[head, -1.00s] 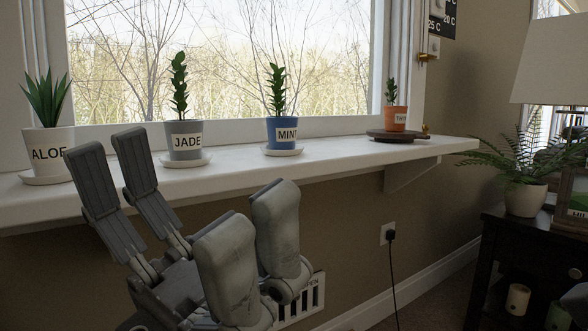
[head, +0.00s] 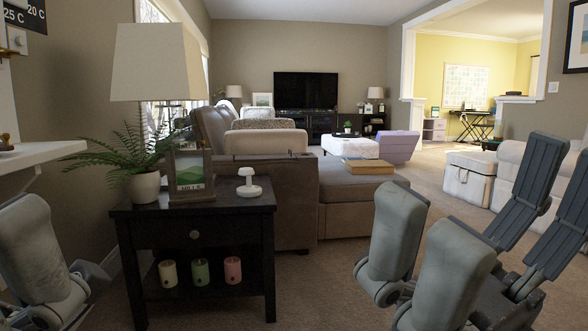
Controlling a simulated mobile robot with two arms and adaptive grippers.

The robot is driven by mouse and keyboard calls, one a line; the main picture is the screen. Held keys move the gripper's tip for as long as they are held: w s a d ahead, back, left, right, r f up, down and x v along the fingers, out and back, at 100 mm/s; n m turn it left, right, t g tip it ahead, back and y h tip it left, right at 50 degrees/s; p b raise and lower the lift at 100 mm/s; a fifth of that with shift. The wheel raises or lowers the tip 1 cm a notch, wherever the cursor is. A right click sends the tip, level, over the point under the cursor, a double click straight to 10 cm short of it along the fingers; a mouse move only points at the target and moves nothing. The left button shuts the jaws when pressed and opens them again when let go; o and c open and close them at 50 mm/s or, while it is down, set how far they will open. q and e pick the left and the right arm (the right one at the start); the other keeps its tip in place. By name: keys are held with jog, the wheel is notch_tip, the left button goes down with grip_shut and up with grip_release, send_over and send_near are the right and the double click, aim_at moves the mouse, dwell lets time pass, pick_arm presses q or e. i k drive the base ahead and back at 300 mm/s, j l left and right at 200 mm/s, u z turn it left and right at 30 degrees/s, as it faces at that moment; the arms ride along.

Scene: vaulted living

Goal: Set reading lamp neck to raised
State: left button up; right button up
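A small white lamp (head: 248,182) with a round base and a low, domed head stands upright near the right edge of the dark side table (head: 235,204). Its neck is short, and I cannot make out a joint at this size. My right gripper (head: 569,150) is at the right edge, open and empty, with its two dark fingers apart and pointing up. It is far from the small lamp, in front of the seating. Only grey links of my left arm show at the lower left; its fingers are out of view.
A large shaded lamp (head: 157,62), a potted fern (head: 143,186) and a picture frame (head: 190,172) crowd the table's left side. Several candles, including a green one (head: 200,272), sit on its lower shelf. A sofa (head: 290,185) stands behind. Carpet (head: 318,290) is clear right of the table.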

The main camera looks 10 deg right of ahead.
aim_at(246, 171)
jog(key=i+l, duration=0.35)
jog(key=i, duration=0.2)
jog(key=i+l, duration=0.4)
jog(key=i, duration=0.2)
jog(key=i+l, duration=0.35)
jog(key=i, duration=0.2)
